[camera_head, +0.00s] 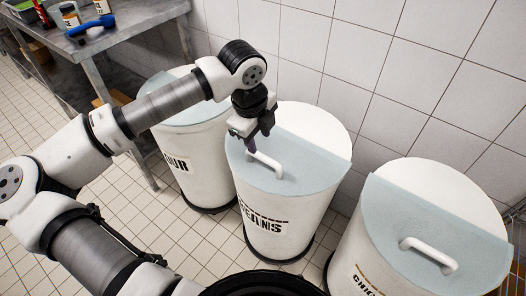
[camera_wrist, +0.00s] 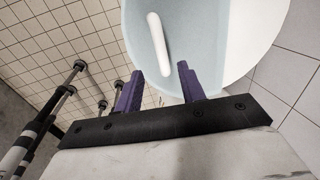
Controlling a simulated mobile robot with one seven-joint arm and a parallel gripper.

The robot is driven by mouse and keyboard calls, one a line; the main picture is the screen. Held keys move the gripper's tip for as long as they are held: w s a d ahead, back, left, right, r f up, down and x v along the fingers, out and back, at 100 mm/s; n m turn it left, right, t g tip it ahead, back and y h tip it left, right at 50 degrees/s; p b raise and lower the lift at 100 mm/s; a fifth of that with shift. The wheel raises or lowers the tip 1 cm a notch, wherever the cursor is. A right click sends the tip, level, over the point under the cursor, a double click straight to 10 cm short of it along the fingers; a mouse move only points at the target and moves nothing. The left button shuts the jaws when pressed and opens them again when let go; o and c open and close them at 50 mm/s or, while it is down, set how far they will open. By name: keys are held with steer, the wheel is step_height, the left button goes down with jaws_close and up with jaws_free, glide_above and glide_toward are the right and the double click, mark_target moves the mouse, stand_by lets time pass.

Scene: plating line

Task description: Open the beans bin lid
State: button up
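The beans bin (camera_head: 272,222) is a white round bin with dark lettering, in the middle of the head view. Its light blue front lid (camera_head: 305,172) lies flat and closed, with a white bar handle (camera_head: 265,164) on it. My gripper (camera_head: 251,143) is above the lid, close to the handle's left end. In the wrist view my gripper (camera_wrist: 161,86) has its two purple fingers spread apart with nothing between them. The handle (camera_wrist: 158,44) shows ahead of the fingertips, over the lid (camera_wrist: 183,30). I cannot tell the exact height gap.
A similar bin (camera_head: 192,165) stands close on the left, partly behind my arm. Another bin (camera_head: 425,235) with a lid handle stands on the right. A tiled wall (camera_head: 400,80) is behind them. A metal table (camera_head: 125,22) with items is at the upper left.

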mark_target(263, 156)
steer(key=f, duration=0.2)
steer(key=w+f, duration=0.1)
steer(key=f, duration=0.2)
steer(key=d+f, duration=0.1)
steer(key=f, duration=0.2)
steer(key=shift+w+p, duration=0.2)
steer(key=shift+p, duration=0.1)
steer(key=shift+c, duration=0.2)
jaws_close()
